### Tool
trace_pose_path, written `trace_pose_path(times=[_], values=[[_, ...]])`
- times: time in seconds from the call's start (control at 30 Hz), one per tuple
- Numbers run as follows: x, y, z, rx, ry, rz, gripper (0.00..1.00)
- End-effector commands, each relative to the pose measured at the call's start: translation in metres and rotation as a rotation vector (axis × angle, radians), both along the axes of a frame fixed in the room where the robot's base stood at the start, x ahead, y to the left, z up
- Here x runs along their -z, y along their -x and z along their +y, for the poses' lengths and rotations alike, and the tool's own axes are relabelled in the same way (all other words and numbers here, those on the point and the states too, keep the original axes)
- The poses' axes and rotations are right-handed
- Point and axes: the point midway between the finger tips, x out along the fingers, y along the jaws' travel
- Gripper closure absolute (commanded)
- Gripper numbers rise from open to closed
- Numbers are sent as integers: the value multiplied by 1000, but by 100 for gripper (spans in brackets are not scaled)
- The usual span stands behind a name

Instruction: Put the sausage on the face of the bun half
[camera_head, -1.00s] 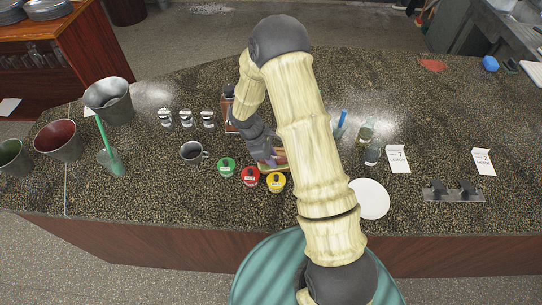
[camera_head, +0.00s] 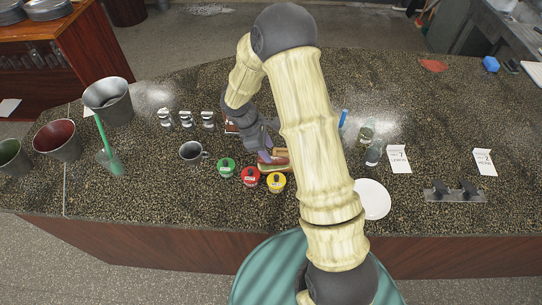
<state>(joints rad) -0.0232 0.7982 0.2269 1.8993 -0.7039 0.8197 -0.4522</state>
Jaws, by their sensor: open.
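My gripper (camera_head: 266,155) is open and points down at the small food pile near the middle of the counter, left of my arm. In that pile I see a reddish-brown sausage shape (camera_head: 281,161) close beside the fingers. A tan bun piece (camera_head: 281,152) shows at its upper right, partly hidden by my arm. Whether the sausage rests on the bun face is too small to tell. I cannot tell whether the fingers touch the food.
Green (camera_head: 226,167), red (camera_head: 250,176) and yellow (camera_head: 276,181) lidded jars stand just in front. A metal mug (camera_head: 192,151) is to the left. A white plate (camera_head: 373,199) lies right of my arm.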

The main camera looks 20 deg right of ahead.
Motion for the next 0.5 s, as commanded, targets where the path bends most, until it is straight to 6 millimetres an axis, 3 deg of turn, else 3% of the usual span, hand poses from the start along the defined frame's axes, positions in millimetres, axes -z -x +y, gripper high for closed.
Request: trace_pose_path(times=[0.3,0.5], values=[[-55,-9,22,1,-1,-4,54],[-73,-11,28,1,-1,-1,54]])
